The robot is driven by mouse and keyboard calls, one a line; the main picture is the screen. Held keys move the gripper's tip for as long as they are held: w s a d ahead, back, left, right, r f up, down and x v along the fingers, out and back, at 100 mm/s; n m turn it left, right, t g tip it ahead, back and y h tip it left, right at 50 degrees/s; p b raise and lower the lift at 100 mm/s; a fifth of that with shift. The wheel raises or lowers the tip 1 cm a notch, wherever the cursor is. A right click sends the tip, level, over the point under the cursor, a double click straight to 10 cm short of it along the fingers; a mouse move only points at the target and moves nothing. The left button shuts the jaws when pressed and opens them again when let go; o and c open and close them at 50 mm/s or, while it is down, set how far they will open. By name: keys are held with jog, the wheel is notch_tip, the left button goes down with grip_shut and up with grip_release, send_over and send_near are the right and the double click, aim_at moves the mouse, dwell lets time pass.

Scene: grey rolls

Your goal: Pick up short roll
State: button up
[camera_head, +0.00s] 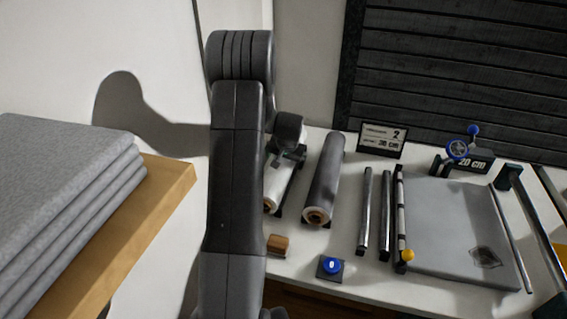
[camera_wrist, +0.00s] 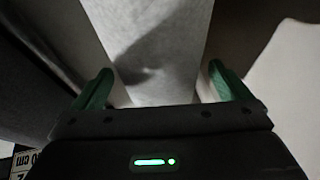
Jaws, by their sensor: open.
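A light grey roll (camera_head: 276,189) lies on the white table just right of my arm, partly hidden by my arm and gripper. It looks like the short roll, but its full length is hidden. A longer dark grey roll (camera_head: 325,180) with a brown core end lies beside it on the right. My gripper (camera_head: 293,156) is over the far part of the light roll. In the wrist view, my open gripper (camera_wrist: 160,78) has one green finger on each side of the light roll (camera_wrist: 160,35). I cannot tell whether the fingers touch it.
A wooden block (camera_head: 278,244) and a blue button (camera_head: 331,266) sit near the table's front. Dark bars (camera_head: 365,212), a grey board (camera_head: 455,225) and a sign (camera_head: 382,141) stand to the right. A wooden shelf (camera_head: 165,190) with folded grey sheets (camera_head: 60,190) is at left.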

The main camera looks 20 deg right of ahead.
jog(key=c, duration=1.4)
jog(key=shift+r, duration=0.1)
